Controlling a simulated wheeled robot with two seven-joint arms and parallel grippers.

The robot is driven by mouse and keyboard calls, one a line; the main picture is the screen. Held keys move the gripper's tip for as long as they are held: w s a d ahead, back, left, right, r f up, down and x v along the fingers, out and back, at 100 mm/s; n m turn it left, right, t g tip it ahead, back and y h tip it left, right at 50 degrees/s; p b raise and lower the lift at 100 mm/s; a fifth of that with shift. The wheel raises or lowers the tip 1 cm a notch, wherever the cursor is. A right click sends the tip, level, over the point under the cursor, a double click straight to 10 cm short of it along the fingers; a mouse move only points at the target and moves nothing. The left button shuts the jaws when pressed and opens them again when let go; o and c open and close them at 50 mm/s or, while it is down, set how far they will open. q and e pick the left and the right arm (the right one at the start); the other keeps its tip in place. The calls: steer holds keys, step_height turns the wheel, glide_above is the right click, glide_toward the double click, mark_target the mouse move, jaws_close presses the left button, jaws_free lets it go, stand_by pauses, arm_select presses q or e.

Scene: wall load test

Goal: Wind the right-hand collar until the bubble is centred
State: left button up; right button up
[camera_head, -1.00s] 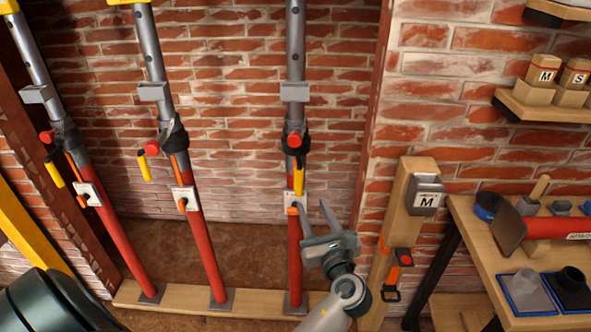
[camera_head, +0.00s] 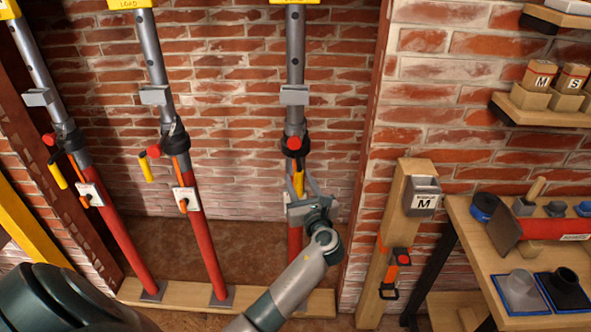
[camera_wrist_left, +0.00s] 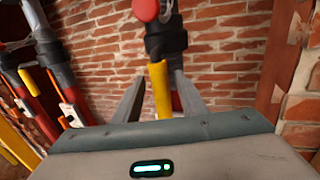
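The right-hand prop has a grey upper tube (camera_head: 295,50) and a red lower tube (camera_head: 294,243). Its dark collar (camera_head: 295,130) carries a red knob (camera_head: 292,143) and a hanging yellow handle (camera_head: 298,182). In the left wrist view the collar (camera_wrist_left: 166,40) and yellow handle (camera_wrist_left: 160,88) are close ahead. My left gripper (camera_head: 299,177) is open at the handle; in the wrist view its fingers (camera_wrist_left: 159,78) stand either side of it, with gaps showing. Contact is not visible. A grey block (camera_head: 295,95) sits higher on the tube; no bubble can be made out. My right gripper is not in view.
Two similar props stand left, with collars (camera_head: 172,135) and (camera_head: 66,138). All stand on a wooden sill (camera_head: 250,301) before a brick wall. A wooden post (camera_head: 412,185) with an M box and a bench (camera_head: 500,255) with tools are to the right.

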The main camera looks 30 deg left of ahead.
arm_select(q)
steer(key=shift+p+x, duration=0.3)
steer(key=shift+x, duration=2)
steer(key=shift+c, duration=0.3)
jaws_close()
